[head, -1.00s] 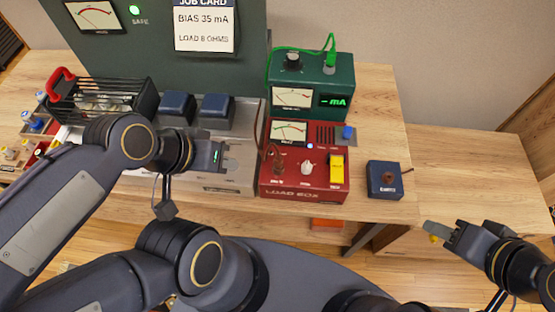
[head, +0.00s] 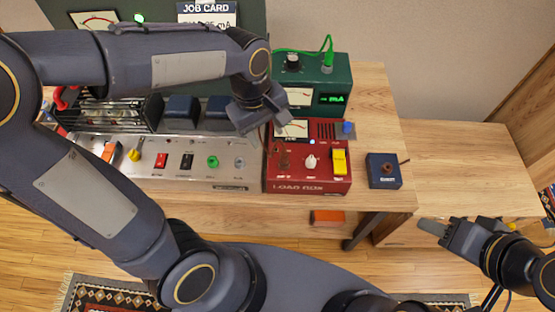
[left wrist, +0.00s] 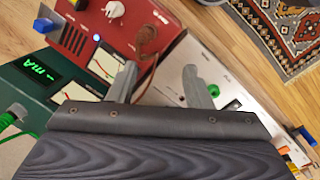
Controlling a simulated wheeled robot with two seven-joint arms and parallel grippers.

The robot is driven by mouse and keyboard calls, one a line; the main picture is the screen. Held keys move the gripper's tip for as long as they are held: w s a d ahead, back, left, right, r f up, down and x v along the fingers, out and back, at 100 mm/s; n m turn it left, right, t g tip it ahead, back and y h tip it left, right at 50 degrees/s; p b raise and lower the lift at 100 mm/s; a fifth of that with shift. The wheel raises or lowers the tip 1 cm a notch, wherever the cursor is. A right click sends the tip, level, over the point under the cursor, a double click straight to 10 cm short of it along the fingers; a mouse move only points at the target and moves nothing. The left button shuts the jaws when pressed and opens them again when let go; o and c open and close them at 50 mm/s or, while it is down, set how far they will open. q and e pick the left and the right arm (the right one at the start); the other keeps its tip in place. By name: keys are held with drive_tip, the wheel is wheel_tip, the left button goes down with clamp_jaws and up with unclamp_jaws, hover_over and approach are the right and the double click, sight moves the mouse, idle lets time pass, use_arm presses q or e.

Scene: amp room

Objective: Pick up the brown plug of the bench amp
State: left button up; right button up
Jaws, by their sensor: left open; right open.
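The brown plug (head: 284,160) stands at the left of the red load box (head: 310,183), with a brown cable running from it. It also shows in the left wrist view (left wrist: 147,36), just beyond my open fingers. The silver bench amp (head: 150,178) is left of the load box, with its front controls in view. My left gripper (head: 265,113) is above the gap between amp and load box; it also shows in the left wrist view (left wrist: 160,70), open and empty, apart from the plug. My right gripper (head: 432,228) is open and empty, off the front of the bench.
A green meter box (head: 318,72) with a green cable stands behind the load box. A small blue box (head: 384,181) with a brown knob sits to the right. The wooden bench at far right (head: 450,165) is clear.

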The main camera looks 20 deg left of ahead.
sight(284, 151)
use_arm(q)
drive_tip(key=w+d+f+n, duration=0.1)
drive_tip(key=d+f+n+y, duration=0.1)
drive_tip(key=shift+w+d+f+g, duration=0.1)
drive_tip(key=shift+w+d+g, duration=0.3)
drive_tip(key=f, duration=0.5)
drive_tip(key=d+f+p, duration=0.1)
drive_tip(key=f, duration=0.2)
drive_tip(key=shift+w, duration=0.3)
drive_tip(key=shift+r, duration=0.1)
clamp_jaws()
use_arm(e)
drive_tip(key=shift+s+a+r, duration=0.25)
drive_tip(key=shift+s+r, duration=0.35)
drive_tip(key=shift+r, duration=0.1)
